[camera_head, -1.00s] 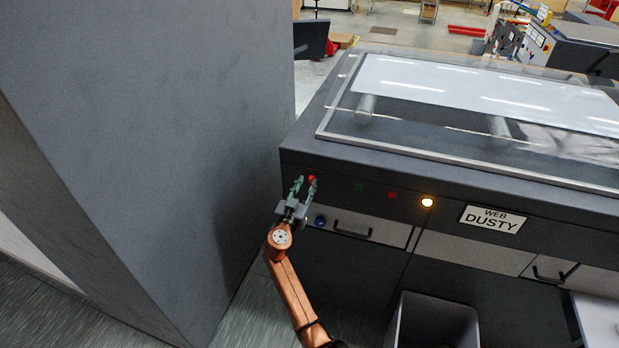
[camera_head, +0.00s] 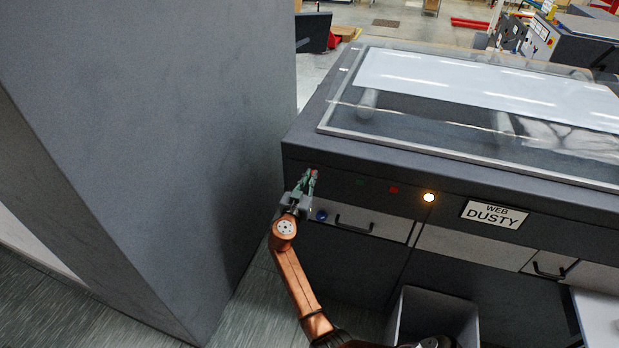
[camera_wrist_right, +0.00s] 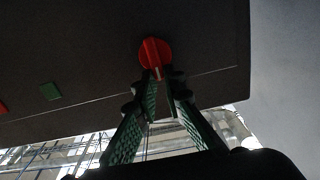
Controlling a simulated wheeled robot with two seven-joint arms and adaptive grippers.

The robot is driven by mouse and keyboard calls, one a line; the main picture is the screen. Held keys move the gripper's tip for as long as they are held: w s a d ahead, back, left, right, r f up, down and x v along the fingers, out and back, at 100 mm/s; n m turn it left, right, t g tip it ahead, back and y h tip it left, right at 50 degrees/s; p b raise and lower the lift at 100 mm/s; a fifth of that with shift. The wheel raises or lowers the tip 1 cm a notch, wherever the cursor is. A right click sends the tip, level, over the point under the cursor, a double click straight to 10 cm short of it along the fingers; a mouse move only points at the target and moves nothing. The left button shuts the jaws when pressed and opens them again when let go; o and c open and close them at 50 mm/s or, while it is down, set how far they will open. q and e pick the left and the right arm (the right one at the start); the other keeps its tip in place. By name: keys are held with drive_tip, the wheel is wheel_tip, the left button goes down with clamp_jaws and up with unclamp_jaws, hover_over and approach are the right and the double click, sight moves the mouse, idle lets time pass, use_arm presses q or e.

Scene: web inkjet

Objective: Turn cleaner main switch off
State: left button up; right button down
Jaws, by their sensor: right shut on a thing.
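The main switch is a red rotary knob (camera_wrist_right: 153,54) on the dark machine front, seen in the right wrist view. Its pale mark is at its lower edge, between the fingertips. In the head view a bit of the red knob (camera_head: 315,172) shows behind the fingers. My right gripper (camera_head: 308,178) reaches up to it, its green fingers close together. In the right wrist view the right gripper (camera_wrist_right: 163,82) has its fingertips on either side of the knob's lower part, shut on it. My left gripper is in neither view.
A green button (camera_head: 360,183), a red button (camera_head: 394,190) and a lit yellow lamp (camera_head: 429,197) sit to the right on the panel. A blue knob (camera_head: 321,215) and a drawer handle (camera_head: 354,227) are below. A large grey cabinet (camera_head: 150,130) stands close on the left.

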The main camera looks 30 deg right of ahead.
idle(0.3)
drive_tip(key=n, duration=0.1)
drive_tip(key=n+b, duration=0.2)
drive_tip(key=shift+w+a+f+n, duration=0.2)
drive_tip(key=shift+w+a+n, duration=0.05)
drive_tip(key=shift+n, duration=0.05)
drive_tip(key=shift+w+a+n+b, duration=0.15)
drive_tip(key=shift+n+b, duration=0.25)
drive_tip(key=shift+n, duration=0.5)
drive_tip(key=n, duration=0.4)
drive_tip(key=f+n+p, duration=0.1)
drive_tip(key=n, duration=0.3)
drive_tip(key=w+a+f+n+p, duration=0.1)
drive_tip(key=n, duration=0.3)
drive_tip(key=shift+n, duration=0.3)
drive_tip(key=shift+f, duration=0.1)
drive_tip(key=c, duration=2)
unclamp_jaws()
